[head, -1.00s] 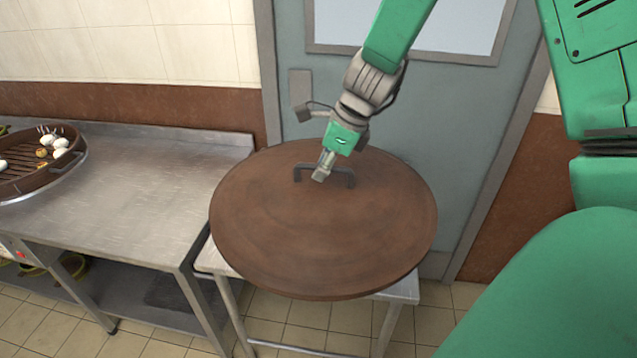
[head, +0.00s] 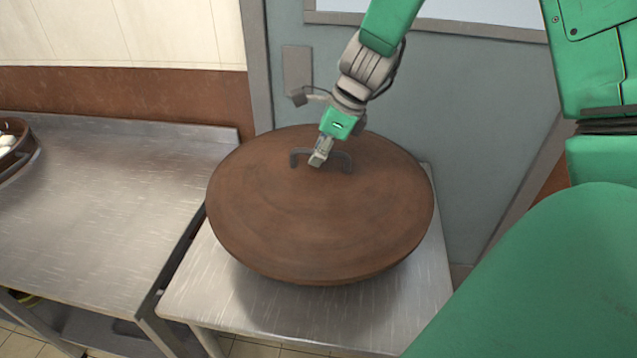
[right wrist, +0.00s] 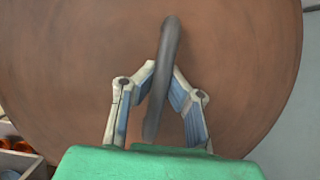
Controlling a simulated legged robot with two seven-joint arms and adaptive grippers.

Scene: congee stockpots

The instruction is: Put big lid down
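The big lid (head: 300,225) is a round brown disc with a dark bar handle (head: 342,158). It lies over the small metal table (head: 195,295) and casts a shadow on its top; I cannot tell for sure whether it touches. My right gripper (head: 319,159) is at the handle. In the right wrist view, the fingers (right wrist: 161,70) close in from both sides onto the handle (right wrist: 166,50), with the lid's brown face (right wrist: 60,65) behind. The small table's middle is hidden under the lid. My left gripper is out of view.
A long metal counter (head: 85,215) stands to the left, with a narrow gap to the small table. A dark round tray (head: 18,160) with pale food sits on its far left. A grey door (head: 460,120) is right behind the lid.

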